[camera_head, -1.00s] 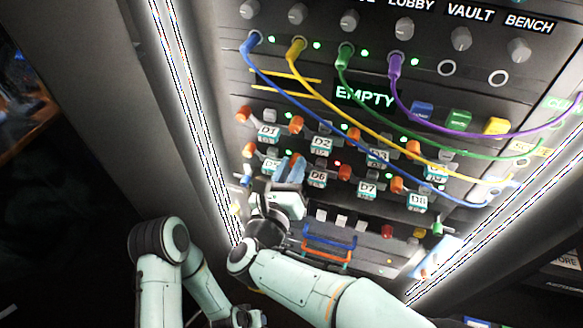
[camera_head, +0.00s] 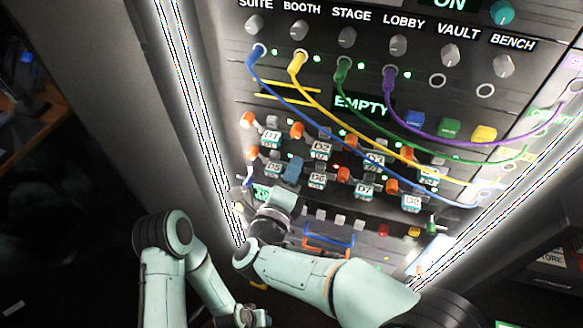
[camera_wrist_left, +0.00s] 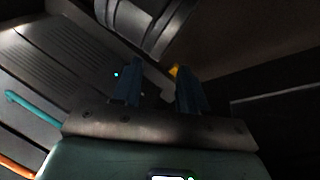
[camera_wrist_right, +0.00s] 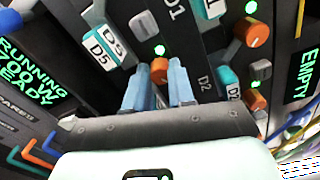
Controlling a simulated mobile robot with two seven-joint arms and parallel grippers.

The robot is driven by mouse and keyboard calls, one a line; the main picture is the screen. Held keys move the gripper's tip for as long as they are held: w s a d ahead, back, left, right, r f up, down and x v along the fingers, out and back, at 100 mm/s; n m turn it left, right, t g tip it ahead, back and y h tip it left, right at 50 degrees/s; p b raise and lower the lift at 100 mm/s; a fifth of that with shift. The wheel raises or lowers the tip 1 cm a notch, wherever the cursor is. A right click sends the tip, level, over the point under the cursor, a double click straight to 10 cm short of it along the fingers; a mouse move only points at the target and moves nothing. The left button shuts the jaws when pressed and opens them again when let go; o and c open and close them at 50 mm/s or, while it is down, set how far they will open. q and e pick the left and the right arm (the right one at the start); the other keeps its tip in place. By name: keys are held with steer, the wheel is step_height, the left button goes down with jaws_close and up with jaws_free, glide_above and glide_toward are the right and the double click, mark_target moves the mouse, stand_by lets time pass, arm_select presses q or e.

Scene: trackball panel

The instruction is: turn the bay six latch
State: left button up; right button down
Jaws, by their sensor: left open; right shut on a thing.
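My right gripper (camera_head: 292,168) reaches up to the lower row of drive bays, just left of the D6 block (camera_head: 314,181). In the right wrist view its two blue fingers (camera_wrist_right: 160,72) are shut on an orange latch (camera_wrist_right: 160,68), which appears to be the bay six latch. The latch shows only partly between the fingertips, so its angle is hard to read. A green light (camera_wrist_right: 160,50) glows beside it. My left gripper (camera_wrist_left: 160,85) is open and empty, low in front of the rack; in the head view its hand sits at the bottom edge.
The D5 block (camera_wrist_right: 104,46) and the D2 block (camera_head: 320,151) are close around the right gripper. Blue, yellow, green and purple cables (camera_head: 440,145) hang across the panel to the right. A blue and an orange handle (camera_head: 328,240) sit below.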

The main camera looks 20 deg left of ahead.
arm_select(q)
steer(key=shift+s+d+r+g+h+p, duration=0.15)
steer(key=shift+s+d+r+p, duration=0.2)
steer(key=shift+s+r, duration=0.25)
steer(key=shift+s+d+r+g+h+p, duration=0.15)
steer(key=shift+s+d+r+p, duration=0.2)
steer(key=shift+s, duration=0.3)
arm_select(e)
steer(key=shift+n, duration=1.8)
steer(key=c, duration=1)
jaws_free()
steer(key=shift+o, duration=0.2)
steer(key=shift+s, duration=0.1)
arm_select(q)
steer(key=shift+s+r, duration=0.15)
steer(key=shift+s, duration=0.1)
arm_select(e)
steer(key=s, duration=1.3)
steer(key=shift+s+a, duration=0.15)
steer(key=shift+a, duration=0.1)
